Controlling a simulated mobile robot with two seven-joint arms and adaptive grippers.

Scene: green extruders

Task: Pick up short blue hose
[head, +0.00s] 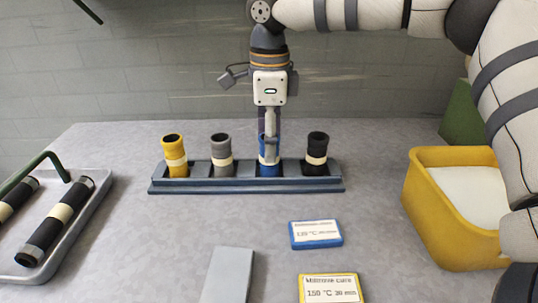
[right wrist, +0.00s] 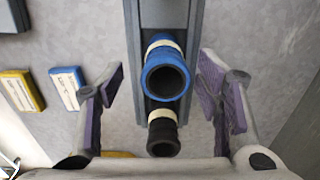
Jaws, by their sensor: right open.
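The short blue hose (head: 269,169) with a cream band stands upright in a slot of the blue-grey rack (head: 240,187), third from the left. In the right wrist view its open end (right wrist: 166,82) faces the camera. My right gripper (head: 269,140) points down over the blue hose. It is open, with one purple-padded finger on each side of the hose and a gap on both sides in the right wrist view (right wrist: 163,88). The gripper partly hides the hose top in the head view. My left gripper is not in view.
Yellow (head: 174,152), grey (head: 221,152) and black (head: 316,153) hoses stand in the same rack. A grey tray (head: 95,205) with dark hoses is at left. A yellow bin (head: 425,210) is at right. Blue (head: 316,234) and yellow (head: 330,289) label cards lie in front.

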